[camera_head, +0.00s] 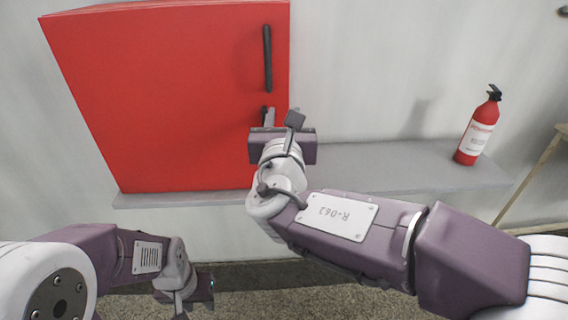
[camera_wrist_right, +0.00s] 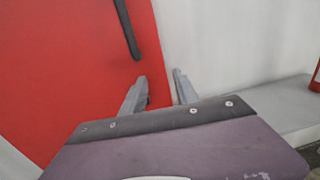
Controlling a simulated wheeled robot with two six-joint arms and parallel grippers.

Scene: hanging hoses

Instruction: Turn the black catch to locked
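The black catch (camera_head: 264,112) is on the red cabinet door, below the long black handle (camera_head: 267,58). Only a small dark part of it shows in the head view, and its turn angle cannot be made out. My right gripper (camera_head: 282,117) is in front of the door's right edge, close to the catch. In the right wrist view its two grey fingers (camera_wrist_right: 160,90) stand apart, with red door and pale wall between them. The catch is mostly hidden there by the left finger. My left gripper (camera_head: 188,302) hangs low at the bottom left, its fingers unclear.
The red cabinet (camera_head: 160,90) stands on a grey ledge (camera_head: 400,165) against a pale wall. A red fire extinguisher (camera_head: 478,130) stands on the ledge at the right. The ledge between it and my right gripper is clear. A wooden-looking leg (camera_head: 530,175) is at the far right.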

